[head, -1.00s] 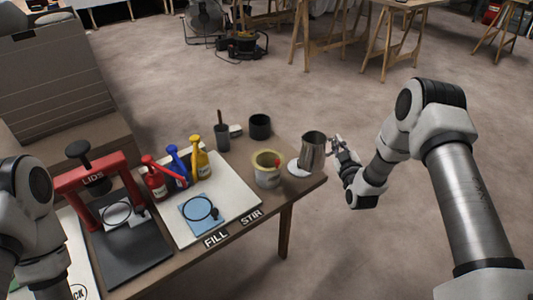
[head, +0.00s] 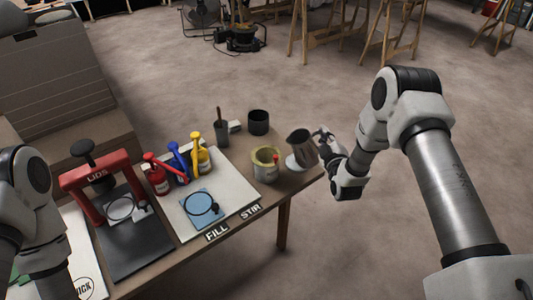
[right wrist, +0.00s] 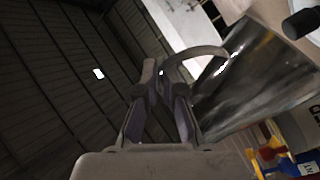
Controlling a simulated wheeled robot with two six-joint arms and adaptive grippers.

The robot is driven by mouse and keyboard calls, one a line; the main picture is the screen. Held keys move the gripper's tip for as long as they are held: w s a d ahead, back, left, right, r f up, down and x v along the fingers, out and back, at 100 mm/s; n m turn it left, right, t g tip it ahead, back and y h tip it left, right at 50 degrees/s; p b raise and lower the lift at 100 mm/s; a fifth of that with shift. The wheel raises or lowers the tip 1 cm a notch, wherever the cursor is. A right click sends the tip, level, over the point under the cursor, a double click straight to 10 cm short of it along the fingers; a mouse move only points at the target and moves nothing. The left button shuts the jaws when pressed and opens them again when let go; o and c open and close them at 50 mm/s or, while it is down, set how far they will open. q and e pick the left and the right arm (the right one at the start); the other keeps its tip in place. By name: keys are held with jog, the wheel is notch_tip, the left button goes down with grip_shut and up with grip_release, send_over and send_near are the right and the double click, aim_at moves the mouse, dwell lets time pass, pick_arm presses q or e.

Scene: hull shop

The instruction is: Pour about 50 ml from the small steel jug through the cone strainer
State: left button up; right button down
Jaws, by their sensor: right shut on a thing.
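The small steel jug (head: 301,149) is at the right end of the table, raised and tipped to the left. My right gripper (head: 322,141) is shut on its handle. In the right wrist view, the jug (right wrist: 262,85) fills the right side, and its curved handle meets the fingers of my right gripper (right wrist: 164,92). A pale can with a yellowish rim (head: 265,175) stands just left of the jug. A cone strainer cannot be clearly told apart at the can's mouth. No liquid stream is visible. My left gripper is outside the view.
Red (head: 158,182), blue (head: 180,170) and yellow (head: 201,159) pump bottles stand on a white board. A black cup (head: 258,122) is behind the can. A red press (head: 66,182) stands at left.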

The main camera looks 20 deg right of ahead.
jog(key=a+r+n+p, duration=0.2)
jog(key=a+r+n, duration=0.1)
jog(key=w+a+r+n+p, duration=0.1)
jog(key=r, duration=0.1)
jog(key=shift+a, duration=0.3)
jog(key=a+n, duration=0.1)
jog(key=n, duration=0.1)
jog(key=a+n+p, duration=0.1)
jog(key=a+n, duration=0.1)
jog(key=n, duration=0.1)
jog(key=shift+w+a+r+n+p, duration=0.3)
jog(key=shift+a, duration=0.1)
jog(key=a, duration=0.1)
jog(key=a+r+n+p, duration=0.1)
jog(key=a+r+n, duration=0.1)
jog(key=shift+w, duration=0.3)
dwell(0.5)
jog(key=shift+s+d+n, duration=0.2)
jog(key=shift+d+n, duration=0.05)
jog(key=shift+n, duration=0.05)
dwell(0.4)
